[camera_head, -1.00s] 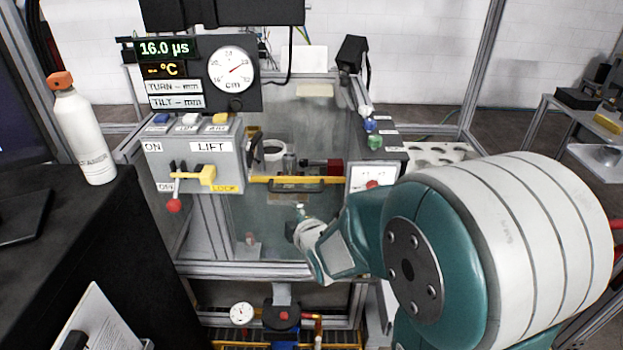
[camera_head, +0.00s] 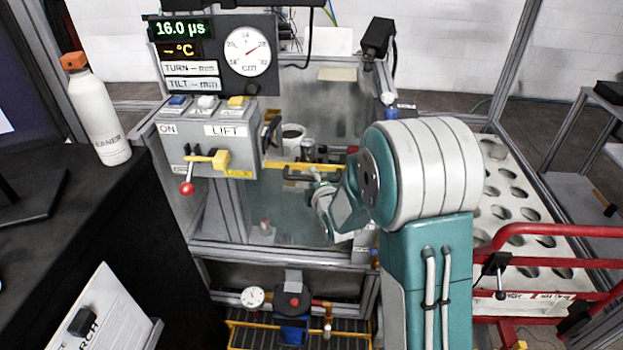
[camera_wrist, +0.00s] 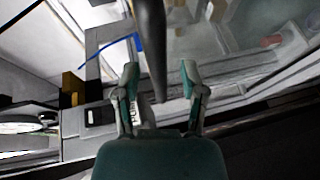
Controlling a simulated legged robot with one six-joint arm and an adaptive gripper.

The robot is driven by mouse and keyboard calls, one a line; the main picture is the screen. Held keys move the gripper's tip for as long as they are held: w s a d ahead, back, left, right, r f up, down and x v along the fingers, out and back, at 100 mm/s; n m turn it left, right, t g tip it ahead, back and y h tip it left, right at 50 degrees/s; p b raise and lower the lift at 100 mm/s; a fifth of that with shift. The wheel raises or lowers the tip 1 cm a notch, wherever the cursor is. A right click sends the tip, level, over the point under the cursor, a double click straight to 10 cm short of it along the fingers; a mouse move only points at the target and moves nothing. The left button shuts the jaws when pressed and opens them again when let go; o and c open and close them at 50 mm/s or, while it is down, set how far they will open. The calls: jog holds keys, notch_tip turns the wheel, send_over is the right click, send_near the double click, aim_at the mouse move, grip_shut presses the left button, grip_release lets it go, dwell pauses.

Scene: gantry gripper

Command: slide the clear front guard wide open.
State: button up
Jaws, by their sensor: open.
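The clear front guard (camera_head: 283,217) covers the front of the framed machine, with a yellow strip (camera_head: 282,166) along its upper edge. A dark bar handle (camera_head: 296,178) sits at that strip. My gripper (camera_head: 317,181) is at the right end of the handle in the head view, partly hidden by my own arm. In the wrist view my gripper (camera_wrist: 160,75) is open, with a dark bar (camera_wrist: 151,40) running between its two fingers. Whether the fingers touch the bar I cannot tell.
A grey LIFT control box (camera_head: 210,140) with a red-knobbed lever (camera_head: 187,187) stands left of the guard. A white bottle (camera_head: 98,115) stands on the black cabinet at left. A red rail (camera_head: 550,230) and a white perforated table (camera_head: 500,185) are at right.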

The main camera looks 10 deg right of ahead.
jog(key=shift+w+a+f, duration=0.1)
jog(key=shift+w+a, duration=0.1)
jog(key=shift+w, duration=0.25)
jog(key=shift+a, duration=0.4)
grip_shut()
jog(key=shift+d, duration=0.15)
jog(key=shift+f, duration=0.5)
send_near(307, 244)
jog(key=x, duration=0.5)
jog(key=shift+f, duration=0.1)
